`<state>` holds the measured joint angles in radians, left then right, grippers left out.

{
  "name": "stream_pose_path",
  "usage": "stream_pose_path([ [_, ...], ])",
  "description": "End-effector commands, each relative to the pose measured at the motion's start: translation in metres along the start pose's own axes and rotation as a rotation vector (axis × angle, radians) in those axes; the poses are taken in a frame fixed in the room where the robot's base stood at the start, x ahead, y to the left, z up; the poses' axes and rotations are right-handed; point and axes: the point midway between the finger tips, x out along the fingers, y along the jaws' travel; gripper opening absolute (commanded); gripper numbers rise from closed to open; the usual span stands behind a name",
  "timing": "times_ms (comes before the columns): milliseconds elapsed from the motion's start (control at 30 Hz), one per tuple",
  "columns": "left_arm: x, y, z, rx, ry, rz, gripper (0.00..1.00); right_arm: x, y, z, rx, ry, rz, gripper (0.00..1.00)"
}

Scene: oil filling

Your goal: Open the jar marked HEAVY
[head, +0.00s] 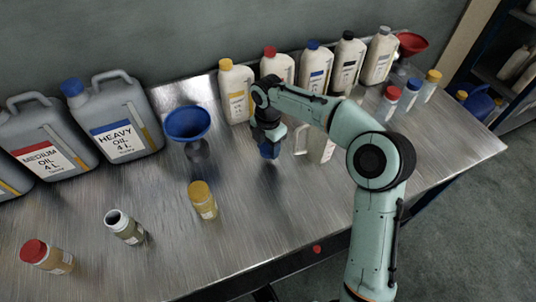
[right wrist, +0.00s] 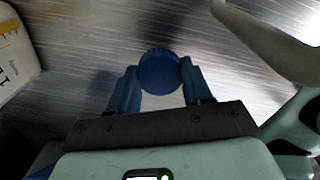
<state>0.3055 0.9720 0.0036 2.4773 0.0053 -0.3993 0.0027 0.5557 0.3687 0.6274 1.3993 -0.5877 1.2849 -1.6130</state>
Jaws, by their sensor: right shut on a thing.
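My right gripper (head: 270,152) is shut on a round blue lid (right wrist: 158,72), which it holds above the bench. The right gripper's fingers also show in the right wrist view (right wrist: 159,80), one on each side of the lid. A small jar (head: 126,229) without a lid stands open at the front left of the bench; its label cannot be read. A red-lidded jar (head: 47,256) and a yellow-lidded jar (head: 202,200) stand on either side of it. A grey can (head: 113,118) with a blue band reads HEAVY OIL 4 L. My left gripper is out of view.
A blue funnel (head: 187,124) stands beside the HEAVY can, with the MEDIUM can (head: 47,138) to the left. Several white bottles line the back wall. The bench's front middle is clear.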

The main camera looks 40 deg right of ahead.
Motion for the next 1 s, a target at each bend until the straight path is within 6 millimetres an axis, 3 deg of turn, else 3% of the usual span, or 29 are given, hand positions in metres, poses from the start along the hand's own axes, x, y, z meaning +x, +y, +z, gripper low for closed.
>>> stream_pose_path([
  [267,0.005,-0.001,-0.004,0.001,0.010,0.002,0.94,0.039,-0.001,0.000,0.001,0.001,-0.003,0.13],
  [667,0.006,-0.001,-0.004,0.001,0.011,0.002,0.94,0.044,-0.001,0.000,0.000,0.001,-0.002,0.13],
  [700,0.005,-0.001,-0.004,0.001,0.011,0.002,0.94,0.043,0.000,0.000,0.001,0.000,-0.001,0.63],
  [733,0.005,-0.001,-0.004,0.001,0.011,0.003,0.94,0.043,0.000,0.000,0.001,0.000,-0.001,0.72],
  [1000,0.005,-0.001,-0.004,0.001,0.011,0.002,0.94,0.043,0.000,0.000,0.001,0.000,-0.001,0.75],
])
